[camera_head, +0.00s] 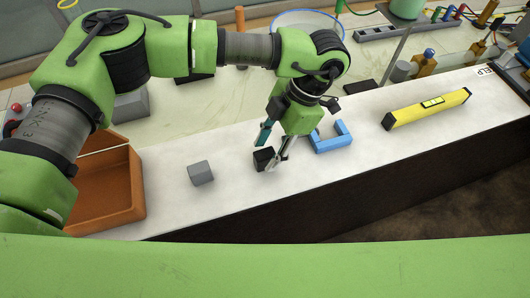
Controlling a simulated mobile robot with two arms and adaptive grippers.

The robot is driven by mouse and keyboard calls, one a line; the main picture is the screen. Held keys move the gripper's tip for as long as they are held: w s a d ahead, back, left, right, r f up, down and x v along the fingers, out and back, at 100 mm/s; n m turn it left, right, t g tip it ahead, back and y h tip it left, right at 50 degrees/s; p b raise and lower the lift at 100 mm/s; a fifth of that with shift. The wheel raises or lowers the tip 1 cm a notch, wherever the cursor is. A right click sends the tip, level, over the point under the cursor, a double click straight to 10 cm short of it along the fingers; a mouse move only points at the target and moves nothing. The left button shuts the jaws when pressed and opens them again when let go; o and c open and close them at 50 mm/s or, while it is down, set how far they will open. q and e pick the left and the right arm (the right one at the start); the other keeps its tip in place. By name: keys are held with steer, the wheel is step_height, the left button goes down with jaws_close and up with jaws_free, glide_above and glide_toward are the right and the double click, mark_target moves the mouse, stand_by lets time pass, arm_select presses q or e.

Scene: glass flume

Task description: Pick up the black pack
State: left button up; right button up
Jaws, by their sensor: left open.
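The black pack (262,157) is a small dark block on the white bench top. My left gripper (270,146) points down over it with its fingers apart. One finger is behind the pack and the other is at its right side. I cannot tell whether the fingers touch it. My left arm reaches in from the left and across above the bench. My right gripper is not in view.
A grey block (201,173) lies left of the pack, and a blue U-shaped piece (330,137) lies to its right. A yellow spirit level (427,108) is farther right. An orange-brown open box (137,185) stands at the left. The bench's front edge is close.

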arm_select(q)
steer(key=shift+x, duration=0.95)
steer(key=shift+a+f, duration=0.1)
jaws_close()
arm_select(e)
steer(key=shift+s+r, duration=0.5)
